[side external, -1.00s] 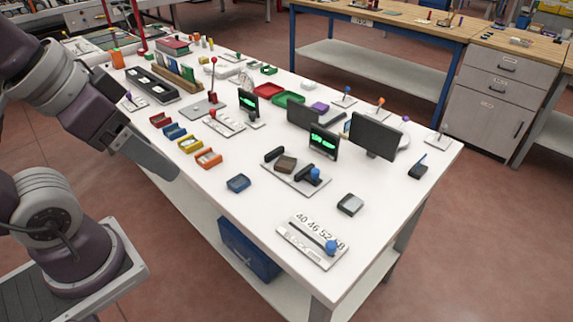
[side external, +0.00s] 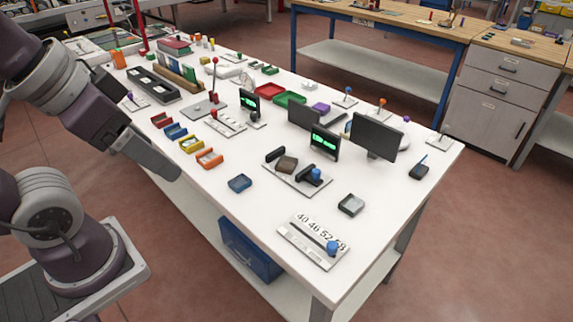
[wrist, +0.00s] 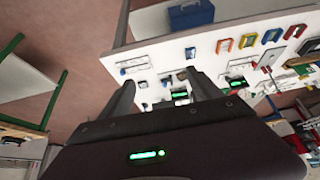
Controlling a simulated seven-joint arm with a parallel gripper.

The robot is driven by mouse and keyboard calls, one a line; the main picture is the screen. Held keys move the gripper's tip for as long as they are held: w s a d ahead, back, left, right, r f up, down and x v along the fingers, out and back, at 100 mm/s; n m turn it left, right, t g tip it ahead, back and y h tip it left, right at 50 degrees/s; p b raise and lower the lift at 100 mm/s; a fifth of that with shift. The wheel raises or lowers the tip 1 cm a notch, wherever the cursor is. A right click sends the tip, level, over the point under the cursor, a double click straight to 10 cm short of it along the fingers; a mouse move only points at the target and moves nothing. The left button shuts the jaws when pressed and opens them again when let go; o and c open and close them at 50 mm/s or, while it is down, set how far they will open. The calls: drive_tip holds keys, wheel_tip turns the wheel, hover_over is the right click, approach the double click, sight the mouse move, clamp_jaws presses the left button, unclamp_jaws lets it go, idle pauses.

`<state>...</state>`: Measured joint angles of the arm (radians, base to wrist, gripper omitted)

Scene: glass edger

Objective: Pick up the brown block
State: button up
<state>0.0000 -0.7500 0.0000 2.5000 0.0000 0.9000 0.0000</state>
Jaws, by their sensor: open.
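The brown block (side external: 287,164) sits on a pale plate (side external: 279,182) of a small device with dark rollers and a blue knob, near the middle of the white table. In the wrist view a small brownish item (wrist: 182,76), likely the block, shows just inside the right finger. My gripper (wrist: 163,86) is open and empty, its two dark fingers spread apart. In the side view my gripper end (side external: 160,163) hangs by the table's near left edge, well left of the block. The fingertips cannot be made out there.
A dark blue tray (side external: 240,183) and an orange tray (side external: 209,158) lie between my gripper and the device. A lit display (side external: 324,142) and a black monitor (side external: 375,136) stand behind the block. A numbered plate (side external: 314,241) lies at the near right corner.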

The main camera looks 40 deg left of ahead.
drive_tip(key=m+g+y, duration=0.1)
drive_tip(key=m+g, duration=0.5)
drive_tip(key=m, duration=0.7)
hover_over(287, 162)
drive_tip(key=s+d, duration=0.1)
wheel_tip(287, 162, down, 16)
drive_tip(key=shift+m, duration=0.3)
drive_tip(key=f, duration=0.6)
drive_tip(key=w+f, duration=0.1)
drive_tip(key=f, duration=0.1)
drive_tip(key=shift+a+f, duration=0.4)
drive_tip(key=shift+f, duration=0.5)
drive_tip(key=shift+c, duration=0.4)
